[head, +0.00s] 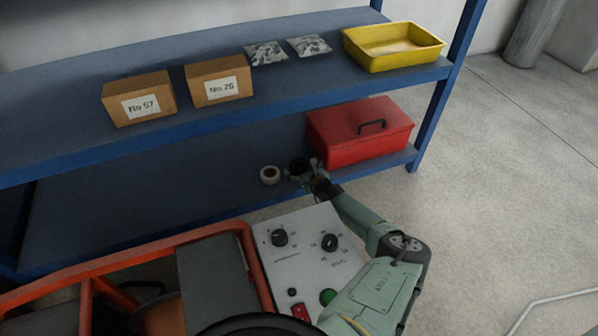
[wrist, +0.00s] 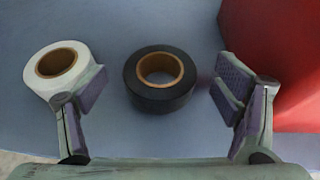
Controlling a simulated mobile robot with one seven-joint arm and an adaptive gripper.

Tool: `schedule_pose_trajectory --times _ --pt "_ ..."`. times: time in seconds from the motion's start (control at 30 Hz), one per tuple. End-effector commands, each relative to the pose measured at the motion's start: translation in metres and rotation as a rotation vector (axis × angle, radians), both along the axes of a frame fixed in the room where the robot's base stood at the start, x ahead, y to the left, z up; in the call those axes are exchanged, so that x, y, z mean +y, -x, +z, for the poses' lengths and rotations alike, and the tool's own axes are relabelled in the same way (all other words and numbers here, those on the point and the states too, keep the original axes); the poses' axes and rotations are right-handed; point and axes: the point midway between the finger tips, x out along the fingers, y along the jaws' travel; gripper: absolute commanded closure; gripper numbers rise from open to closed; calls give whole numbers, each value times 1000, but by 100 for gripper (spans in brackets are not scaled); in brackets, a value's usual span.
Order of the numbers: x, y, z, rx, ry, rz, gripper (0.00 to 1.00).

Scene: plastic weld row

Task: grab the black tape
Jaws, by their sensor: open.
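The black tape (wrist: 160,98) is a black roll with a brown core, lying flat on the blue lower shelf. In the wrist view it sits between the open fingers of my gripper (wrist: 162,98) and a little beyond them, with clear space on both sides. In the head view the black tape (head: 298,165) is partly hidden by my gripper (head: 304,174), which is at the shelf's front part.
A red toolbox (head: 360,135) stands just right of my gripper on the lower shelf (head: 150,200). The upper shelf (head: 60,130) above holds two cardboard boxes, two bags and a yellow tray (head: 395,50). A control panel (head: 300,250) is in front. The lower shelf's left side is clear.

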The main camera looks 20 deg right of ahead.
Motion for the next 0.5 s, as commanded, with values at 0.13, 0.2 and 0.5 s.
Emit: schedule_pose_trajectory --times 0.13,0.2,0.5 --pt "1 -9 -4 -1 1 0 17" --pt "1 -10 -3 -1 0 0 17" --pt "1 -9 -3 -1 -1 0 27"
